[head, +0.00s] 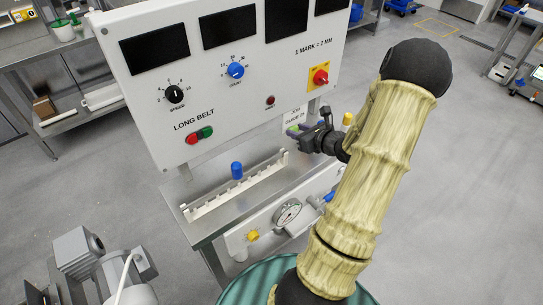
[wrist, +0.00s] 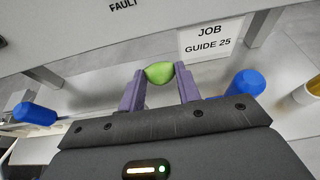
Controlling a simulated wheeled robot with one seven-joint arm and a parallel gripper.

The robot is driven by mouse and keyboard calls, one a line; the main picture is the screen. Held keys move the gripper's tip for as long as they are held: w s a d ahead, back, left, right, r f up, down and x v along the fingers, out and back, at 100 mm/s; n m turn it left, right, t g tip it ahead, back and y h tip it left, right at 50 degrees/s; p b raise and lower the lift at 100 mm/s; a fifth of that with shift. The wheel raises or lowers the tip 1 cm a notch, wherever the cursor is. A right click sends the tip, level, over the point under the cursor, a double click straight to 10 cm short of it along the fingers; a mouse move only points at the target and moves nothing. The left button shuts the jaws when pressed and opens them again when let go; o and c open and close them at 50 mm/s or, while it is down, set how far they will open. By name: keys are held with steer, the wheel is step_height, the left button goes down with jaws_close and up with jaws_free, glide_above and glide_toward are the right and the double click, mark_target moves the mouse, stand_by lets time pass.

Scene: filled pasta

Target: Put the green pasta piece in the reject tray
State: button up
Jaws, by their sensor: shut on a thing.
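The green pasta piece (wrist: 159,73) is a small rounded lump between the purple fingertips in the wrist view. My gripper (wrist: 160,78) is shut on it, one finger on each side. I cannot pick out a reject tray in either view.
A white machine panel (head: 240,105) with dials stands behind the ledge. A toothed white rail (head: 232,188) and a blue cylinder (head: 237,170) are on the ledge. In the wrist view, blue cylinders are left (wrist: 35,113) and right (wrist: 246,84), near a job guide sign (wrist: 211,40).

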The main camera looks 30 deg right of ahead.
glide_above(296, 158)
steer(key=shift+f, duration=2.95)
steer(key=shift+f, duration=2.1)
steer(key=shift+f+b, duration=0.15)
steer(key=shift+b, duration=0.2)
steer(key=o, duration=0.6)
steer(key=shift+c, duration=0.2)
steer(key=shift+o, duration=0.5)
